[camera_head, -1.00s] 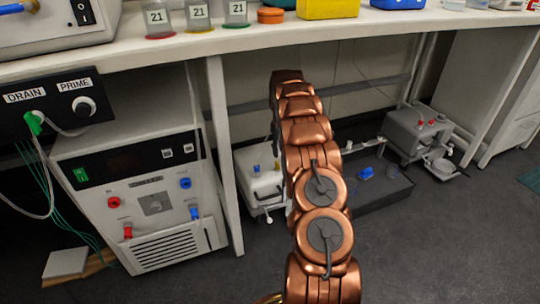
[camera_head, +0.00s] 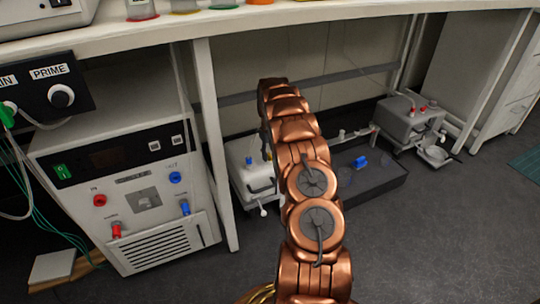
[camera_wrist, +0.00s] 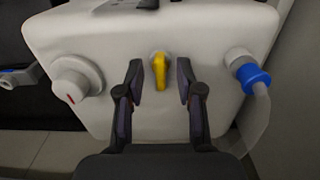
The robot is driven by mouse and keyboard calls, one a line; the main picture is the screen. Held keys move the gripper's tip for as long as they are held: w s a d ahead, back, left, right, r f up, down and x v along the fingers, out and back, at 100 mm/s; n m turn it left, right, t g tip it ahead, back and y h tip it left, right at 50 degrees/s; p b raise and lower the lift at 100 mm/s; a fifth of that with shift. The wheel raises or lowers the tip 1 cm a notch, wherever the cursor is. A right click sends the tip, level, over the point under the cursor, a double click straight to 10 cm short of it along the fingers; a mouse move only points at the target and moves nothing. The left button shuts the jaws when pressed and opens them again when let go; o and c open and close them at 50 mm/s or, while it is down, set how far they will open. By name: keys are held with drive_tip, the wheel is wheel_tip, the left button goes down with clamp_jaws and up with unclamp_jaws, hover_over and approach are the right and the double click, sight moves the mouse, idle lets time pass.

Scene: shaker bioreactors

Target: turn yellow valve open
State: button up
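The yellow valve (camera_wrist: 160,72) is a small handle on the face of a white unit (camera_wrist: 150,28) in the wrist view. Its handle points straight down in that picture. My gripper (camera_wrist: 160,78) is open, with one dark finger on each side of the yellow handle and a gap on both sides. I cannot tell from this view how deep the fingers reach. In the head view the white unit (camera_head: 240,155) stands on the floor under the bench, partly hidden behind my copper arm. My gripper and nearly all of the yellow valve are hidden there.
In the wrist view a white knob (camera_wrist: 75,80) sits left of the valve and a blue hose fitting (camera_wrist: 252,76) sits right. In the head view a dark tray (camera_head: 375,185) and a grey pump (camera_head: 408,120) lie to the right. A bench leg (camera_head: 215,150) stands close left.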

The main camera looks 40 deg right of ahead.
clamp_jaws()
idle(0.3)
